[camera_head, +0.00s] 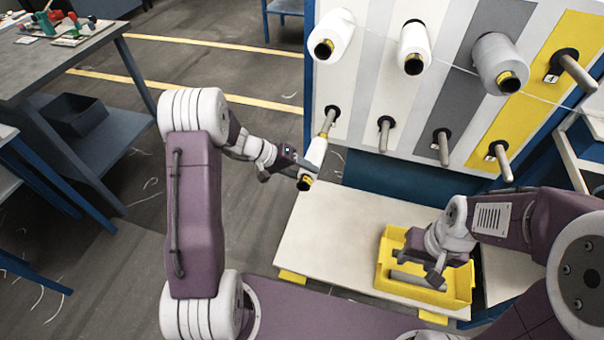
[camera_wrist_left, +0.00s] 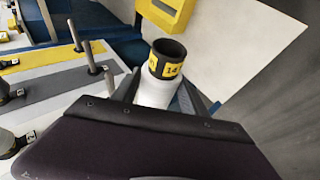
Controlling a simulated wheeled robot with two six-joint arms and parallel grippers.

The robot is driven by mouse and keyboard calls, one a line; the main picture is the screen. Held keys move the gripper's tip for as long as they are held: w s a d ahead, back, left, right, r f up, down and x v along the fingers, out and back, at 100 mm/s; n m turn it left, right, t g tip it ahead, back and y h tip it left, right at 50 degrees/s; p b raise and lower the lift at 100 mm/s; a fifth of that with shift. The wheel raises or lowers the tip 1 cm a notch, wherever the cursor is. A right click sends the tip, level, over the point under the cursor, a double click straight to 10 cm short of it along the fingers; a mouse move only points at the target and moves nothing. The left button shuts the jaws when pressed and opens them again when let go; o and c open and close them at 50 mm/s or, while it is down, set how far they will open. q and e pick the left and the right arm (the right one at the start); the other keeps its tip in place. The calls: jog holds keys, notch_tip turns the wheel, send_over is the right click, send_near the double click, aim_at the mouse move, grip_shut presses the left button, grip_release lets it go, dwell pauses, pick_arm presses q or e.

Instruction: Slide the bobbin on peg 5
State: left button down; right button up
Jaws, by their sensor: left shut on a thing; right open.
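The white bobbin (camera_head: 316,153) is tilted, with a yellow-and-black core end towards me. It also shows in the left wrist view (camera_wrist_left: 155,92), its dark open core facing up. My left gripper (camera_head: 306,165) is shut around its side. The lower-left peg (camera_head: 331,118), which I take as peg 5 though its label is unreadable, sticks out of the panel. The bobbin's far end is in line with this peg and meets its tip in the picture; I cannot tell whether the peg is inside the core. My right gripper (camera_head: 432,268) is open over the yellow bin (camera_head: 462,289).
White and grey bobbins (camera_head: 336,32) fill three upper pegs. The peg labelled 4 (camera_head: 577,72) and the other lower pegs (camera_head: 384,135) are bare. A pale thread crosses the upper bobbins. A pale tabletop (camera_head: 335,225) below is mostly clear. A grey cylinder (camera_head: 412,281) lies in the bin.

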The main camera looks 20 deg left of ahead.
aim_at(313, 141)
pick_arm(q)
jog(key=shift+w+d+f, duration=0.1)
jog(key=shift+w, duration=1.75)
jog(key=shift+w+d+f, duration=0.1)
jog(key=shift+w, duration=1.15)
jog(key=shift+w+f, duration=0.1)
jog(key=shift+w, duration=1.1)
jog(key=shift+w+f+b, duration=0.15)
jog(key=shift+w+b, duration=0.3)
jog(key=shift+w, duration=2.05)
